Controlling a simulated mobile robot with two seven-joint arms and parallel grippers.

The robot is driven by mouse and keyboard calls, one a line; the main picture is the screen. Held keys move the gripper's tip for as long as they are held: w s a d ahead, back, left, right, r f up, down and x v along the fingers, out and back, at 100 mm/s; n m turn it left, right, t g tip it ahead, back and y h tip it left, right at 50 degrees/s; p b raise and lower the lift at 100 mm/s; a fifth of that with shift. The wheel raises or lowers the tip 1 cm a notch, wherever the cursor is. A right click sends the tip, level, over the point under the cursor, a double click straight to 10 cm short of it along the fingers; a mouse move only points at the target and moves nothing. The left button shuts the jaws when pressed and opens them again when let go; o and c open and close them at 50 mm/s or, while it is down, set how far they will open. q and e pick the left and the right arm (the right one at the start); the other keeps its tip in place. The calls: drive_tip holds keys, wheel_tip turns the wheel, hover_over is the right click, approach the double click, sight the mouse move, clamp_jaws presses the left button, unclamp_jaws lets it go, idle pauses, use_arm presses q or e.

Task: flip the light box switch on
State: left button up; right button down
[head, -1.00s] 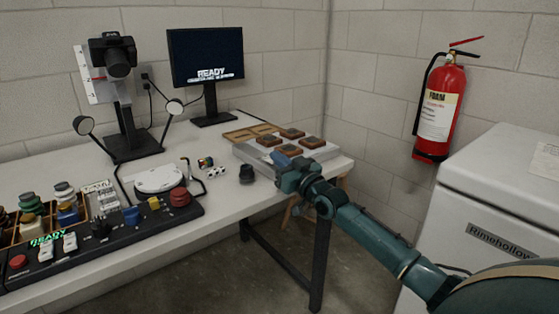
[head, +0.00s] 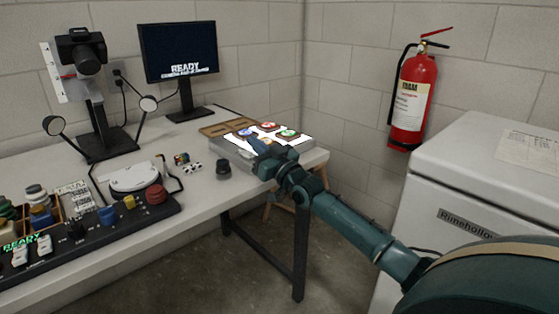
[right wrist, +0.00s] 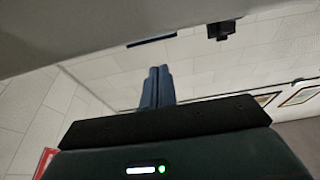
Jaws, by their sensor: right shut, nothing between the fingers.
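The light box (head: 229,150) lies at the right end of the white table, and its top glows white. Several framed slides on it show lit coloured pictures, such as the red one (head: 269,126) and the green one (head: 288,134). My right gripper (head: 256,144) is at the front edge of the light box, its blue fingers pointing at it. I cannot tell whether they touch it. The closed fingers show in the right wrist view (right wrist: 157,87) with nothing between them. The switch cannot be made out; my gripper may cover it. My left gripper is out of view.
A wooden tray (head: 228,127) lies behind the box. A black knob-like object (head: 223,168) stands left of my gripper. A control panel (head: 92,232) with buttons, a monitor (head: 178,53) and a camera stand (head: 107,145) fill the left. A white cabinet (head: 420,205) stands right.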

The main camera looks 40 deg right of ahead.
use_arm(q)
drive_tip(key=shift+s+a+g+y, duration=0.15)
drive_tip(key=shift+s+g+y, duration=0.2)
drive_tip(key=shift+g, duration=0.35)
use_arm(e)
drive_tip(key=f+v, duration=0.1)
drive_tip(key=v, duration=0.8)
drive_tip(key=shift+s+f, duration=0.2)
drive_tip(key=shift+f, duration=0.1)
